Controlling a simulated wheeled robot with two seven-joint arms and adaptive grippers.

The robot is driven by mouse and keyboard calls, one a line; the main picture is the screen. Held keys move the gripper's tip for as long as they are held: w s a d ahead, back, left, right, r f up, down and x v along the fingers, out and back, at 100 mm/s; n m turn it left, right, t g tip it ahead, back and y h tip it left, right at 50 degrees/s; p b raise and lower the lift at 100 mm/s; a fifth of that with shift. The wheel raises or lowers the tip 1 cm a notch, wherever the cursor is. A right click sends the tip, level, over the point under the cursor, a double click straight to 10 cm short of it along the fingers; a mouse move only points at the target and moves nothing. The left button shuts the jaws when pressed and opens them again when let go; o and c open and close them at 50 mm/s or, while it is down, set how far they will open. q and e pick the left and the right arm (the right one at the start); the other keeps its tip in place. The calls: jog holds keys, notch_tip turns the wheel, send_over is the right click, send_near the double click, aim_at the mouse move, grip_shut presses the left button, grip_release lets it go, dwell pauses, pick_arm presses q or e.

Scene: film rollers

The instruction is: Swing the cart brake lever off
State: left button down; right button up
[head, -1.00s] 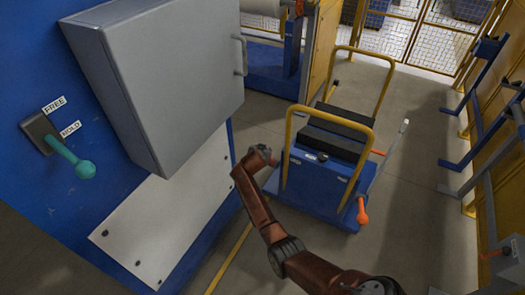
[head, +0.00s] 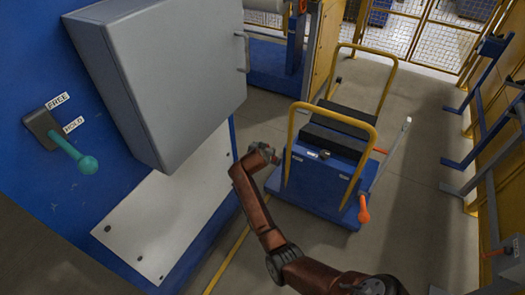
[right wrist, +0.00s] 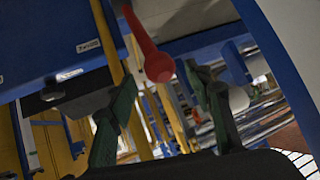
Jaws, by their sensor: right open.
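The blue cart (head: 322,190) with yellow push bars stands on the floor right of centre in the head view. An orange-handled lever (head: 364,212) hangs at its front right corner. My right arm (head: 256,205) reaches up to just left of the cart; its fingers cannot be made out there. In the right wrist view my right gripper (right wrist: 160,82) is open. A red lever with a ball end (right wrist: 158,66) shows between or beyond its fingertips; contact is unclear, and I cannot tell which lever it is. My left gripper is out of view.
A teal lever (head: 75,155) with FREE and HOLD labels sits on the blue panel at left, beside a grey cabinet (head: 160,75). Blue racks (head: 478,110) and yellow fencing line the right. Floor is clear between the cart and the right racks.

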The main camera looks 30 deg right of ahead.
jog(key=v, duration=0.7)
jog(key=shift+a, duration=0.2)
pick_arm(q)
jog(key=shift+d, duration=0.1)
pick_arm(e)
jog(key=shift+s+r, duration=0.15)
